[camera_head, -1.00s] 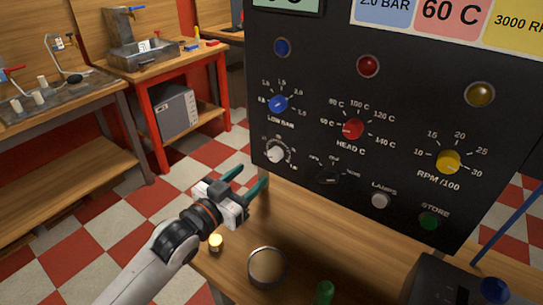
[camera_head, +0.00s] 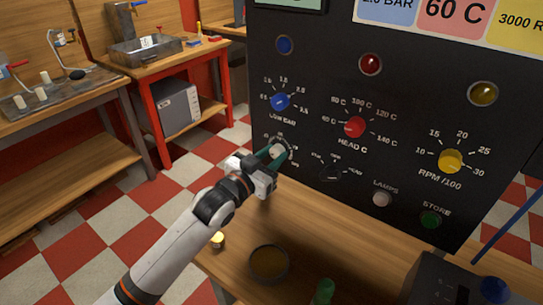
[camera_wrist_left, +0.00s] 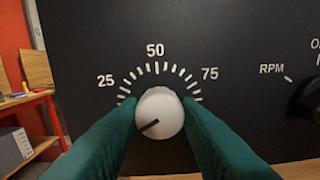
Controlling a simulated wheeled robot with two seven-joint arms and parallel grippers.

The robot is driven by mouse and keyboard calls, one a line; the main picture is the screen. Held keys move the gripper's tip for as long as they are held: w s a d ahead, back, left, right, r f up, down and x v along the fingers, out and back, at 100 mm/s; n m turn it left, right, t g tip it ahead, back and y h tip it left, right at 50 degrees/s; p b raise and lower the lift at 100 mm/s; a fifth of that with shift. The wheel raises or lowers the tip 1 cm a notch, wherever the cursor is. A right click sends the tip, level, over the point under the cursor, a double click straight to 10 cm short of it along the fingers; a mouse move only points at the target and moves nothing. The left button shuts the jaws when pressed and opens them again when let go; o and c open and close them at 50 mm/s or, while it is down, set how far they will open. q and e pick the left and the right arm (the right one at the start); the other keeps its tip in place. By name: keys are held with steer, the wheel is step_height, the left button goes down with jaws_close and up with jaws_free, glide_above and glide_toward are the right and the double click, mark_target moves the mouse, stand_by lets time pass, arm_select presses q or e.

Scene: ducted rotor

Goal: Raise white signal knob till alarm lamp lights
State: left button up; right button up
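The white knob (camera_wrist_left: 160,114) fills the middle of the left wrist view, on a black panel with a scale marked 25, 50 and 75. Its dark pointer line aims to the lower left, below the 25 mark. My left gripper (camera_wrist_left: 160,125) has a green finger on each side of the knob, both seeming to touch it. In the head view the left gripper (camera_head: 277,153) partly covers the knob and its scale. Three round lamps, blue (camera_head: 285,44), red (camera_head: 370,64) and amber (camera_head: 483,93), look dark; I cannot tell which is the alarm lamp. My right gripper is out of view.
Above the white knob is a blue knob (camera_head: 280,102); to the right are red (camera_head: 355,127) and yellow (camera_head: 450,161) knobs and a black selector (camera_head: 331,173). A round dish (camera_head: 269,264) and a green object (camera_head: 323,292) stand on the wooden bench below.

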arm_select(q)
steer(key=c, duration=0.5)
steer(key=shift+o, duration=0.2)
steer(key=m+p, duration=0.2)
steer(key=m, duration=0.2)
steer(key=shift+r+p, duration=0.15)
steer(key=shift+p, duration=0.15)
steer(key=m+p, duration=0.1)
steer(key=m, duration=0.3)
steer(key=shift+m+p, duration=0.75)
steer(key=shift+m, duration=1.05)
steer(key=shift+f, duration=0.2)
steer(key=o, duration=1)
